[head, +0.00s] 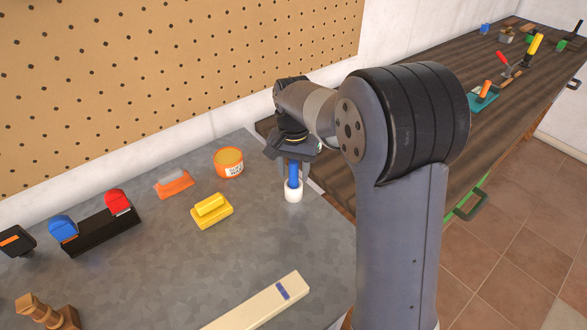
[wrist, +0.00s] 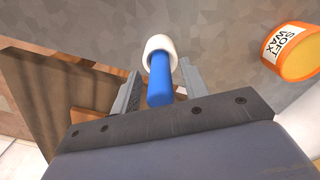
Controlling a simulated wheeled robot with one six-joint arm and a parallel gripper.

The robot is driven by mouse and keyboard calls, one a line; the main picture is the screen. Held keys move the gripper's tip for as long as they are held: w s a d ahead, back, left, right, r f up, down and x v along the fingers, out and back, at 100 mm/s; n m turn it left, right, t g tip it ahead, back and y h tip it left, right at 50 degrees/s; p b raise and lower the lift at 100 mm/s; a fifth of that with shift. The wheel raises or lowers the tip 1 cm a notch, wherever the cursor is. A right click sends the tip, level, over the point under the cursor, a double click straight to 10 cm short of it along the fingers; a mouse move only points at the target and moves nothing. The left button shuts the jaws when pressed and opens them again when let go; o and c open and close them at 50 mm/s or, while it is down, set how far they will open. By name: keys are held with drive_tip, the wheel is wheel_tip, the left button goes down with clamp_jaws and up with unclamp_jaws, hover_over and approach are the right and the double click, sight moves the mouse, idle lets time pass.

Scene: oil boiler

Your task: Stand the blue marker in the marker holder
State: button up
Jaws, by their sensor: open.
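The blue marker (head: 293,176) stands upright, with its lower end inside the white marker holder (head: 293,196). The holder rests on the grey worktop near its right edge. In the wrist view the blue marker (wrist: 160,88) points toward me out of the white holder (wrist: 160,47). My gripper (head: 297,178) is above the holder, pointing down, with its fingers around the marker's upper part. In the wrist view my gripper (wrist: 160,68) is open, one finger on each side of the marker, with a gap visible at the left. The holder's inside is hidden.
An orange soft wax tin (head: 229,163) stands left of the holder. A yellow block (head: 212,210) and an orange-and-grey tool (head: 174,184) lie farther left. A pale bar (head: 262,302) lies in front. A dark wooden bench (head: 430,95) stands behind my arm.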

sight(293, 161)
wheel_tip(293, 161, up, 12)
drive_tip(key=shift+r, duration=0.2)
idle(0.4)
drive_tip(key=shift+f, duration=4.2)
